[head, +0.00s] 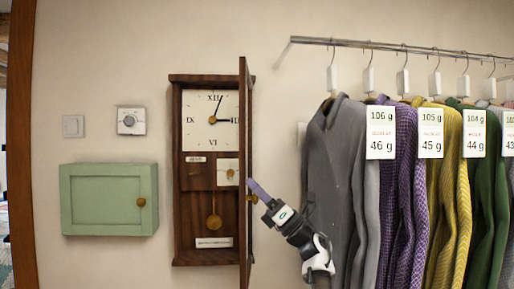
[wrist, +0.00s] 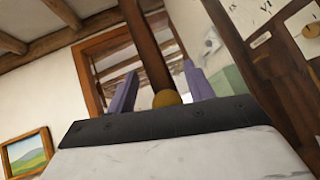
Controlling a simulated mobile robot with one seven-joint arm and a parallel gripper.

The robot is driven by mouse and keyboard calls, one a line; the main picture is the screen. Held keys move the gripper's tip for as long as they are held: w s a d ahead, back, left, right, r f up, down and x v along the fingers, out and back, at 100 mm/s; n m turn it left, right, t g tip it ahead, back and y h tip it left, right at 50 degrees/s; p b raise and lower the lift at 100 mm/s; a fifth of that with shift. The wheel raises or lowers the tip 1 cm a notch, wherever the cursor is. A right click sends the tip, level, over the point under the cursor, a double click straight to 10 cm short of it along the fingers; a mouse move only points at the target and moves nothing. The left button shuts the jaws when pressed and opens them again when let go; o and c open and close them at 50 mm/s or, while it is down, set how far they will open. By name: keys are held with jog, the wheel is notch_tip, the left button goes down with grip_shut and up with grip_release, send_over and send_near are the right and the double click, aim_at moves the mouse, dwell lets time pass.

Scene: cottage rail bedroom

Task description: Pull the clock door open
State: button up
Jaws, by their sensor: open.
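The wooden wall clock (head: 210,150) hangs in the middle of the head view, with a white dial, a pendulum and small labels. Its narrow wooden door (head: 244,120) stands swung out at the clock's right side, seen nearly edge-on. The door also shows in the wrist view (wrist: 147,45). A round brass knob (wrist: 166,98) on the door appears between my two purple fingers in the wrist view. My gripper (head: 254,187) is open beside the door's right side, with a finger at the knob's height. I cannot tell whether a finger touches the knob.
A green cabinet (head: 108,199) with a round knob hangs left of the clock, below a thermostat (head: 130,120) and a switch (head: 73,126). A rail (head: 400,46) of hanging sweaters, the grey one (head: 340,190) nearest, stands close right of my arm.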

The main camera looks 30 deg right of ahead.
notch_tip(320, 180, up, 18)
jog(key=p, duration=0.1)
jog(key=shift+f, duration=0.1)
dwell(0.6)
